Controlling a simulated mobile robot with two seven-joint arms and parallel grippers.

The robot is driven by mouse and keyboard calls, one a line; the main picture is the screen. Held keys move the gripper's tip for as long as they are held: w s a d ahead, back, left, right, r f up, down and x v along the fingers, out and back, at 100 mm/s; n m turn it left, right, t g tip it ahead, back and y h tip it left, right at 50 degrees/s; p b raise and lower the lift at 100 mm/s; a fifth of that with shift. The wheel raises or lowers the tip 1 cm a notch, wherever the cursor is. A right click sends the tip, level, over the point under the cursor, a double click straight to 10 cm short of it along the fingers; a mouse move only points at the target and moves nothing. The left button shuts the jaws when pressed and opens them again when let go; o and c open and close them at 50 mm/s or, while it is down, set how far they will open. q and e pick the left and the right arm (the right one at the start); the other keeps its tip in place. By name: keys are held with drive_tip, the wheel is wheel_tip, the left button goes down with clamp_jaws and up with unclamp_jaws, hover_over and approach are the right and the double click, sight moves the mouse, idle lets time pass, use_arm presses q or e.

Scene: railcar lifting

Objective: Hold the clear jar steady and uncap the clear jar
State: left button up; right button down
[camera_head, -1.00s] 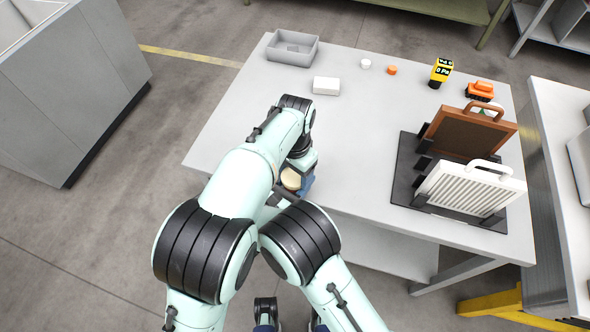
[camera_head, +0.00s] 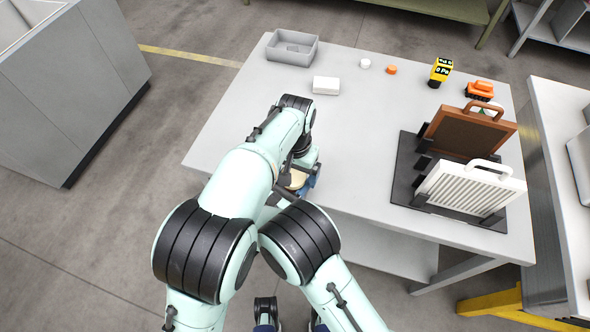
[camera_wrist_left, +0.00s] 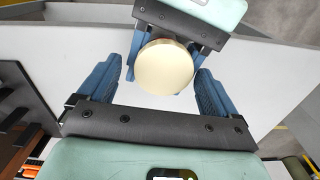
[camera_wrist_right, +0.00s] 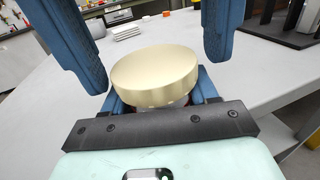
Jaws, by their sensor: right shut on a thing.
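The clear jar is topped by a round cream lid (camera_head: 296,181), at the table's near edge in the head view. The lid shows full-face in the left wrist view (camera_wrist_left: 164,67) and from the side in the right wrist view (camera_wrist_right: 155,75). The jar's body is mostly hidden beneath it. My right gripper (camera_wrist_left: 160,74) is shut on the jar below the lid. My left gripper (camera_wrist_left: 156,80) is open, its blue fingers on either side of the lid with gaps. In the head view the left gripper (camera_head: 303,181) is partly hidden by its arm.
On the white table (camera_head: 360,140) are a grey bin (camera_head: 292,48), a white block (camera_head: 326,85), small white (camera_head: 365,63) and orange (camera_head: 391,70) pieces and a yellow device (camera_head: 440,72). A black rack (camera_head: 405,172) with upright panels stands at the right. The table's middle is clear.

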use_arm(q)
drive_tip(key=shift+r, duration=2.25)
use_arm(e)
drive_tip(key=shift+c, duration=1.1)
unclamp_jaws()
